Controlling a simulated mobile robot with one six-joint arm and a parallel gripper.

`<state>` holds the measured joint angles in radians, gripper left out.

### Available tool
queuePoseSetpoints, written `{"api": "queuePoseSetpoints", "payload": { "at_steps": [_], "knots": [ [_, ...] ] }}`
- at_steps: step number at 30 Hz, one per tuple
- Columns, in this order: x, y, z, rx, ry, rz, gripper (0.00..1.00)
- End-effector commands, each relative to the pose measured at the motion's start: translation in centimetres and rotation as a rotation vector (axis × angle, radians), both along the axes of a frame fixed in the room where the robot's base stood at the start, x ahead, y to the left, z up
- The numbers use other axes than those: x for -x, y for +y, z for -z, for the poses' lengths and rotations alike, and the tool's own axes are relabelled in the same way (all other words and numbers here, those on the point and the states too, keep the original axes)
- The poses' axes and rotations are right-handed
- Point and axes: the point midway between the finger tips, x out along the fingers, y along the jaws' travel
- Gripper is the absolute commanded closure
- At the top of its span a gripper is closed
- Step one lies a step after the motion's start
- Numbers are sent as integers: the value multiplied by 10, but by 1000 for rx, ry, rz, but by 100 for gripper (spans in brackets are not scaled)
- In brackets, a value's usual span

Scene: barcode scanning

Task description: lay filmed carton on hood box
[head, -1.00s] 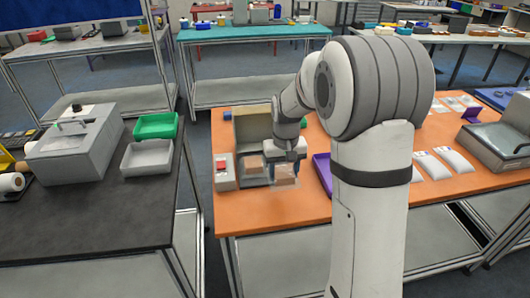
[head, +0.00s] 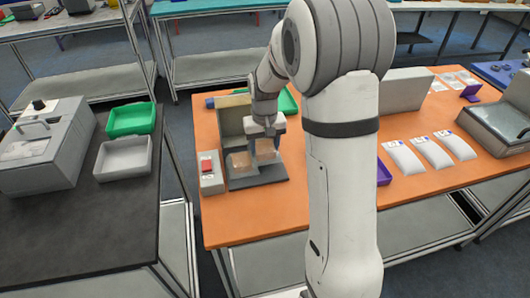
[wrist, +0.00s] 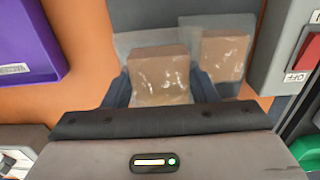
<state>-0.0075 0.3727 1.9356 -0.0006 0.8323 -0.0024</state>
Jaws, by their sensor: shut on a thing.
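The filmed carton (head: 267,148) is a brown box in clear film with loose film edges. My gripper (head: 263,130) is shut on it; in the wrist view the carton (wrist: 160,78) sits between the two dark fingers. The machine that looks like the hood box has an upright beige-olive housing (head: 231,118) and a grey base (head: 262,180) on the orange table. A second brown filmed carton (head: 240,161) is at the base's left part, and shows right of the held one in the wrist view (wrist: 222,55). Whether the held carton touches the base I cannot tell.
A grey switch box (head: 211,182) with a red switch stands close at the machine's left. A purple bin (wrist: 22,45) shows in the wrist view. White padded packets (head: 402,158) lie to the right. The orange table's front (head: 240,222) is clear.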

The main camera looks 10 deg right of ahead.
Motion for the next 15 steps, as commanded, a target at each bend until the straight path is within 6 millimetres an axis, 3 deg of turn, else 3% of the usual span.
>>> {"api": "queuePoseSetpoints", "payload": {
  "at_steps": [6, 15],
  "knots": [
    [1, -2, 28, 0, 3, 4, 72],
    [0, -3, 31, 0, 1, 6, 72]
  ]
}}
